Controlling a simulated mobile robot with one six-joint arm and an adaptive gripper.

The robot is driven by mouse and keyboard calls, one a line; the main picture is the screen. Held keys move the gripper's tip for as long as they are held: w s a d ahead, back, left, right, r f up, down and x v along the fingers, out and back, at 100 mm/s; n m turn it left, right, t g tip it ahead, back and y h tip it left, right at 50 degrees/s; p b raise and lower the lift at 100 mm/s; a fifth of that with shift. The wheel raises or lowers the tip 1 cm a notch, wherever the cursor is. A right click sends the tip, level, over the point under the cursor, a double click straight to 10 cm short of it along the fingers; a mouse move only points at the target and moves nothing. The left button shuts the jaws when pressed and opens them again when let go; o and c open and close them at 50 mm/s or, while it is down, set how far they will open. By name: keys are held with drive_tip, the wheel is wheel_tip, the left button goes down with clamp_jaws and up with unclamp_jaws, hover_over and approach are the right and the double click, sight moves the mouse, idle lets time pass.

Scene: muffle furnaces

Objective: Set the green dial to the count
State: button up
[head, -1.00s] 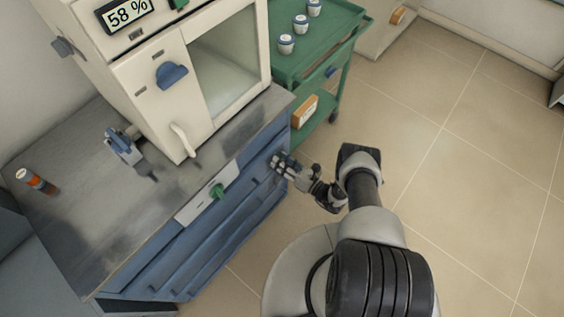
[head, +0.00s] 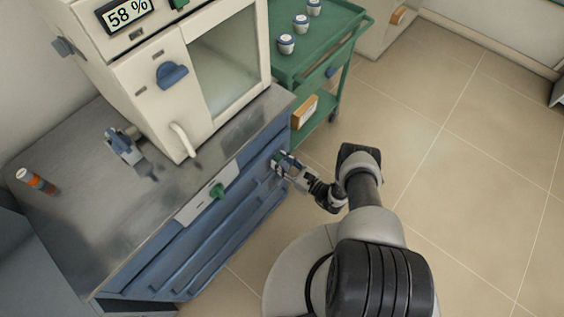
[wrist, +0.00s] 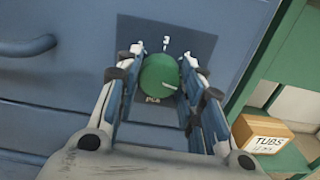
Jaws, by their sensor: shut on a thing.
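The green dial (wrist: 158,76) sits on a dark blue plate on the blue cabinet front. A short white line shows on its lower right side. A small white mark like a 3 stands above it, and a small label below is too blurred to read. My gripper (wrist: 158,82) is shut on the dial, one finger on each side. In the head view my gripper (head: 280,163) is at the right end of the cabinet front and mostly hides this dial. Three white tubs with blue markings, the nearest one (head: 286,44), stand on the green cart (head: 335,42).
A second green knob (head: 217,191) is on a white panel of the cabinet. A cream furnace (head: 150,105) with a blue knob (head: 171,74) and a 58 % display stands on the worktop (head: 90,215). A box marked TUBS (wrist: 262,134) is on the cart's lower shelf.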

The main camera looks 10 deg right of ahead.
drive_tip(key=n, duration=0.4)
drive_tip(key=shift+n, duration=0.3)
drive_tip(key=n, duration=0.5)
drive_tip(key=shift+n, duration=0.3)
drive_tip(key=n, duration=0.5)
drive_tip(key=shift+s+f, duration=0.1)
drive_tip(key=n, duration=0.5)
drive_tip(key=o, duration=1.1)
drive_tip(key=shift+c, duration=0.2)
drive_tip(key=v, duration=1.2)
